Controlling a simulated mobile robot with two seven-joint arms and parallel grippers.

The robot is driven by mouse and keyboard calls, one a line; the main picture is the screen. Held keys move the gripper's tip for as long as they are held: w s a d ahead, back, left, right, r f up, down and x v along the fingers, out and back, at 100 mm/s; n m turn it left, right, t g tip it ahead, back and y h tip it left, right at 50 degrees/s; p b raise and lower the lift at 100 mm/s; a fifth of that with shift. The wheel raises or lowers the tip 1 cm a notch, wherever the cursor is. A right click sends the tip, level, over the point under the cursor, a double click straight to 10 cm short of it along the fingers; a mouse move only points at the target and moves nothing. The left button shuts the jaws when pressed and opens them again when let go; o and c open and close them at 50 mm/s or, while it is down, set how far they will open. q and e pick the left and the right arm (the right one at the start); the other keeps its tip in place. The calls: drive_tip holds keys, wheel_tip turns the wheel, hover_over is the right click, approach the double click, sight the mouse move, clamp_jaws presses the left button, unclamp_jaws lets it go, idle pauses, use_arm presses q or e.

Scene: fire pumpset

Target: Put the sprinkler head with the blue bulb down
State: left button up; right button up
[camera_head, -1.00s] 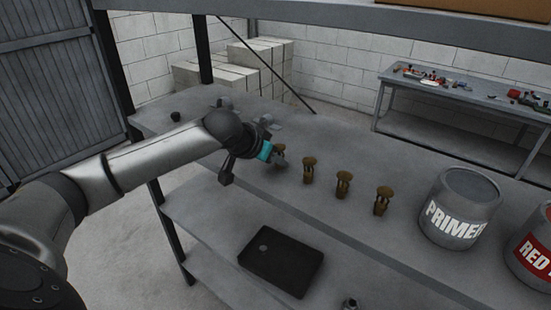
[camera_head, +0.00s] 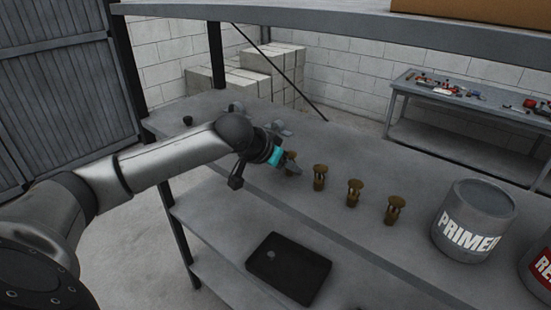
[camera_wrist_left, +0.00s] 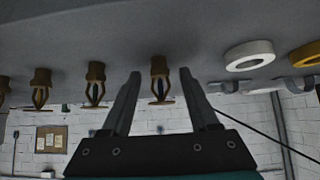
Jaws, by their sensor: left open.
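Several brass sprinkler heads stand in a row on the upper shelf (camera_head: 420,187). The one at the left end (camera_head: 291,156) is partly hidden by my left gripper (camera_head: 292,168); the others (camera_head: 320,177) (camera_head: 354,193) (camera_head: 395,210) stand clear to its right. In the left wrist view, which looks upside down, my left gripper (camera_wrist_left: 157,75) is open. Other heads (camera_wrist_left: 95,83) (camera_wrist_left: 40,87) show to the left. The bulb colours cannot be told. My right gripper is not in view.
A grey primer can (camera_head: 475,222) and a partly cut-off red-labelled can (camera_head: 540,262) stand right of the row. A dark flat tray (camera_head: 288,268) lies on the lower shelf. In the wrist view a white ring (camera_wrist_left: 249,56) and a yellow ring (camera_wrist_left: 308,55) lie beside the head.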

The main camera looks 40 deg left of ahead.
use_arm(q)
drive_tip(key=b+v, duration=0.1)
drive_tip(key=v, duration=1)
drive_tip(key=shift+s+r, duration=0.15)
drive_tip(key=shift+s, duration=0.05)
